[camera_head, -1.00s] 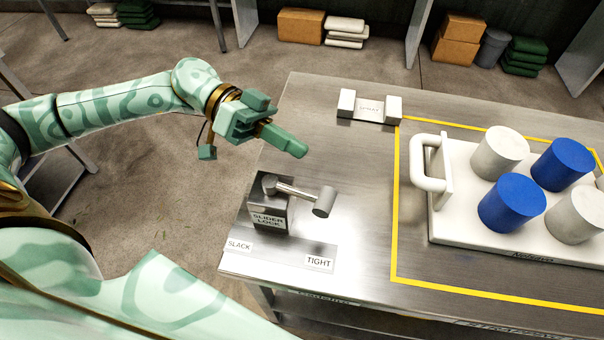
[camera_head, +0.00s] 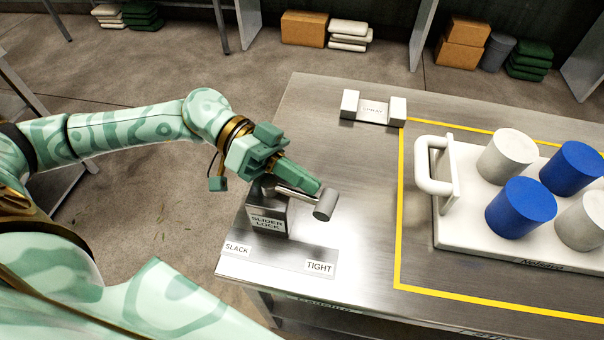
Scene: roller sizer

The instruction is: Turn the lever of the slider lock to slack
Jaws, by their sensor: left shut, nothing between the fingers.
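The slider lock (camera_head: 267,221) is a grey metal block near the left front corner of the steel table. Its lever is a rod ending in a grey cylindrical knob (camera_head: 326,205), which points right, toward the side of the TIGHT label (camera_head: 319,267). The SLACK label (camera_head: 237,248) is at the left. My left gripper (camera_head: 316,187) is shut and empty. Its green fingertips are just behind and over the lever rod, close to the knob, and hide part of the rod. I cannot tell whether they touch it. My right gripper is not in view.
A white tray (camera_head: 449,233) with a handle carries blue and white cylinders at the right, inside a yellow outline (camera_head: 399,240). A metal bracket with white end blocks (camera_head: 397,110) sits at the table's back. The table between lock and tray is clear.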

